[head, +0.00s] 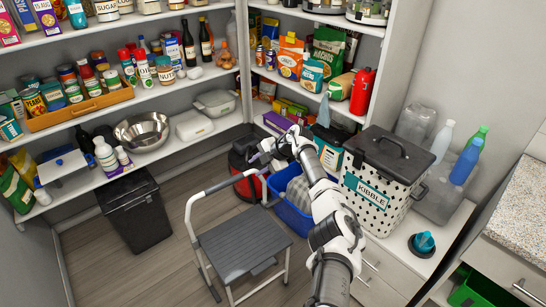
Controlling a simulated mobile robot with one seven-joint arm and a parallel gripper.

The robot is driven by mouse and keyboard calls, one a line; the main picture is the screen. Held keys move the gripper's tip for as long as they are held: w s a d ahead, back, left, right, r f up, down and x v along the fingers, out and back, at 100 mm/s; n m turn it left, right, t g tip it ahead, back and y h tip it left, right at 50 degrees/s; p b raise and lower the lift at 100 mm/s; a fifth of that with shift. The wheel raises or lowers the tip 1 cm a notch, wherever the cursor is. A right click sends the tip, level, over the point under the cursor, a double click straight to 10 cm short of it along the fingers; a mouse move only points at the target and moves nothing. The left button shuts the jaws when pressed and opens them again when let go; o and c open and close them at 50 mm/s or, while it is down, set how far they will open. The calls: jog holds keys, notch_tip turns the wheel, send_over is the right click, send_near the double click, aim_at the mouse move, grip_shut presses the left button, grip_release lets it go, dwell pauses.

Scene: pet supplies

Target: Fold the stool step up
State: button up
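The step stool (243,243) stands on the wooden floor in the lower middle of the head view. It has a wide dark grey ribbed step, which lies flat, and a light metal frame with a raised loop handle (189,204) at the back. Its legs are spread. My gripper (262,157) is at the end of my white arm, above and behind the right end of the handle. It appears apart from the stool. The fingers are small and partly hidden by my wrist, so I cannot tell whether they are open.
A black bin (137,210) stands left of the stool. A blue tub (291,217) and a red-and-black container (243,170) stand behind and right of it. The kibble box (378,190) sits on a white cabinet at right. Loaded shelves line the walls. Floor at left front is clear.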

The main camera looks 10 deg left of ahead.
jog(key=b+v, duration=0.2)
jog(key=v, duration=0.8)
jog(key=shift+a, duration=0.1)
